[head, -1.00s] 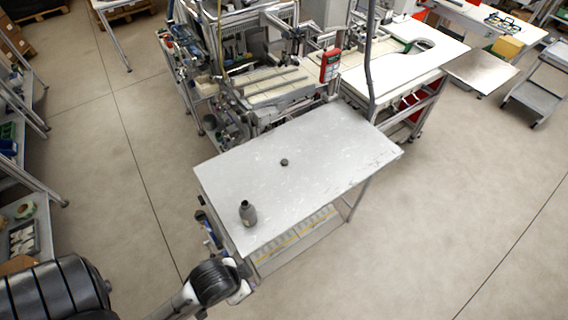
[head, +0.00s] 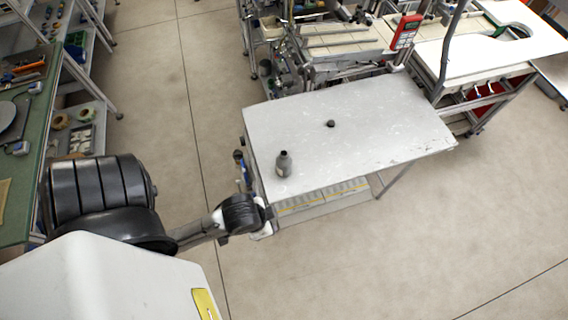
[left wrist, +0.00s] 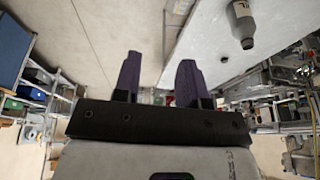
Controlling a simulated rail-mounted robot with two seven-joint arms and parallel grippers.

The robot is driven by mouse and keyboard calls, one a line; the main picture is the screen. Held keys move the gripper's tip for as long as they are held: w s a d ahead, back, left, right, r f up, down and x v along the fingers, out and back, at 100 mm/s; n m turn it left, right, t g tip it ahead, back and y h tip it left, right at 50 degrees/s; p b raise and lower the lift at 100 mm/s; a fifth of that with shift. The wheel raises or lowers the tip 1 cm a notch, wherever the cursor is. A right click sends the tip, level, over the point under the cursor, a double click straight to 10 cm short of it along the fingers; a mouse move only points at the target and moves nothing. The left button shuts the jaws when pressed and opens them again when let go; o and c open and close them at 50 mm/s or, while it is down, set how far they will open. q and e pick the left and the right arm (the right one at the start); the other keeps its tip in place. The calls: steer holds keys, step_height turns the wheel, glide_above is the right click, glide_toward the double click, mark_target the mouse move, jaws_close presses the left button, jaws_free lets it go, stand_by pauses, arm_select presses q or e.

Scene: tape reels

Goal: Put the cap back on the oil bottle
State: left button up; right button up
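A small grey oil bottle (head: 284,163) stands upright near the left front edge of the light grey table (head: 390,104). Its dark cap (head: 331,124) lies apart from it on the tabletop, farther back and to the right. In the left wrist view the bottle (left wrist: 241,24) shows at the upper right, beyond and to the right of my left gripper (left wrist: 158,80). The two dark fingers of that gripper are spread with nothing between them. In the head view my left arm reaches to the table's left front corner. My right gripper is in neither view.
A workstation with a red handheld device (head: 405,32) stands behind the table. A white-topped bench (head: 470,50) is at the back right. Shelves and a green-topped bench (head: 30,150) are at the left. Open floor lies in front and to the right.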

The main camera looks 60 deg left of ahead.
arm_select(q)
steer(key=shift+o, duration=0.3)
steer(key=o, duration=0.6)
steer(key=shift+d, duration=0.2)
steer(key=shift+c, duration=0.2)
